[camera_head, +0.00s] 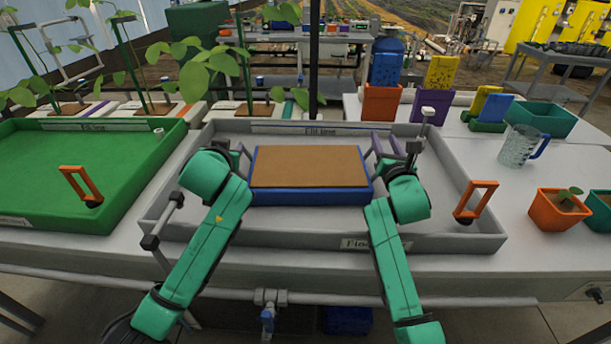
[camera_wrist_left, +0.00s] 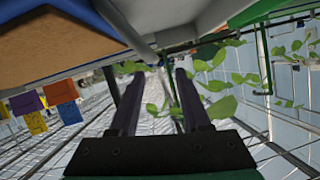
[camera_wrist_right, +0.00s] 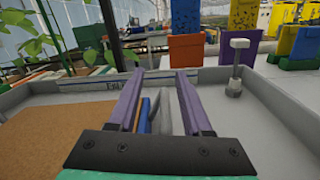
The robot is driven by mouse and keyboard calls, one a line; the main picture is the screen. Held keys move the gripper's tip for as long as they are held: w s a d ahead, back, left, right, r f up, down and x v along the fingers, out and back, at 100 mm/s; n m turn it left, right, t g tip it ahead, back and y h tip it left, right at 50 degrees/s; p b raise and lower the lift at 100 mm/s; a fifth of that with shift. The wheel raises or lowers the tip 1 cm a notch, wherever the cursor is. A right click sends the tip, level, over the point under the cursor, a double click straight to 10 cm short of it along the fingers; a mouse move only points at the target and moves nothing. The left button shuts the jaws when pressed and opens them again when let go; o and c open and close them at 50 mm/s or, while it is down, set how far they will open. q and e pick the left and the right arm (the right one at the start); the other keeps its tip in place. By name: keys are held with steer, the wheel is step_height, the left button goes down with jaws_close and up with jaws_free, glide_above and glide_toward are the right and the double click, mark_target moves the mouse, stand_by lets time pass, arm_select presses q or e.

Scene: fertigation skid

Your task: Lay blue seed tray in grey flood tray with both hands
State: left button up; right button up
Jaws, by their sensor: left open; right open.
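The blue seed tray (camera_head: 310,197) with a flat brown soil surface lies level inside the grey flood tray (camera_head: 460,242), near its middle. My left gripper (camera_head: 242,152) is open beside the seed tray's left end. In the left wrist view the seed tray (camera_wrist_left: 92,14) is off to the upper left, and nothing is between the fingers (camera_wrist_left: 155,70). My right gripper (camera_head: 383,143) is open at the right end. In the right wrist view its fingers (camera_wrist_right: 158,75) have a strip of blue rim and a grey piece showing between them; contact cannot be told.
A green flood tray (camera_head: 100,175) is at the left. A grey post (camera_head: 427,120) and an orange loop handle (camera_head: 477,201) stand at the flood tray's right side. A clear jug (camera_head: 518,147) and an orange pot (camera_head: 558,213) are farther right. Leafy plants (camera_head: 205,70) rise behind.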

step_height(320, 180, down, 3)
steer(key=shift+s+a+f+g, duration=0.1)
steer(key=shift+a+f+g, duration=0.1)
steer(key=shift+g, duration=0.1)
arm_select(q)
steer(key=v, duration=0.3)
steer(key=shift+s, duration=0.4)
arm_select(e)
steer(key=s+r, duration=0.2)
steer(key=s, duration=0.6)
steer(key=shift+d+r, duration=0.3)
steer(key=shift+r, duration=0.1)
arm_select(q)
steer(key=shift+d+r+p, duration=0.1)
steer(key=shift+p, duration=0.2)
arm_select(e)
steer(key=shift+w, duration=0.1)
arm_select(q)
step_height(320, 180, up, 7)
steer(key=p, duration=0.7)
arm_select(e)
step_height(320, 180, up, 8)
arm_select(q)
steer(key=shift+p, duration=0.3)
